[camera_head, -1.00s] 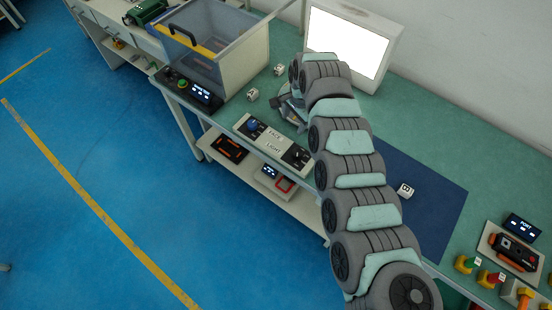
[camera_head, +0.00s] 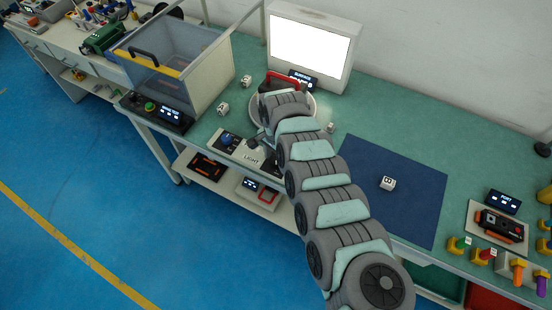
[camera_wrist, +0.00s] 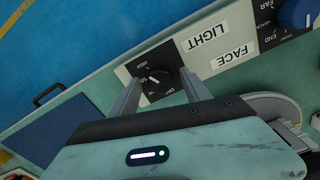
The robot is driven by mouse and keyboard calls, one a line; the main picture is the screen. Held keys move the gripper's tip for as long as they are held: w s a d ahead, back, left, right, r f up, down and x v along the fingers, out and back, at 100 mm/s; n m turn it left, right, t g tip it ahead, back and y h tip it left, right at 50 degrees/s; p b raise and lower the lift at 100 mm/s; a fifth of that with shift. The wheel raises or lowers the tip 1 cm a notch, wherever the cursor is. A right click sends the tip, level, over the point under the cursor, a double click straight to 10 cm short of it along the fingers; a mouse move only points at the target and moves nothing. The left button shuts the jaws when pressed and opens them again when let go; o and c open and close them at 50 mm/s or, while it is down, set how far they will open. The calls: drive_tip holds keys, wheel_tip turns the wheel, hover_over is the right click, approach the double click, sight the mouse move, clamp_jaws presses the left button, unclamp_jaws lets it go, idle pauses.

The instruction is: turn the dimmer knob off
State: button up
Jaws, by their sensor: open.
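The dimmer knob (camera_wrist: 159,82) is black and round with a pale pointer mark, on the LIGHT end of a pale control panel (camera_head: 249,152). In the wrist view small print beside it reads HIGH and OFF; the pointer's exact setting is too small to tell. My gripper (camera_wrist: 160,74) is open, with one finger on each side of the knob. I cannot tell whether the fingers touch it. In the head view my arm hides the knob.
A blue knob (camera_head: 227,140) sits at the panel's FACE end, also in the wrist view (camera_wrist: 298,14). A round dish with a red-handled item (camera_head: 283,82) stands behind my wrist. A clear bin (camera_head: 175,60) is at left, and a blue mat (camera_head: 390,205) with a die at right.

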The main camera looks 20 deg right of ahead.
drive_tip(key=shift+c, duration=0.6)
clamp_jaws()
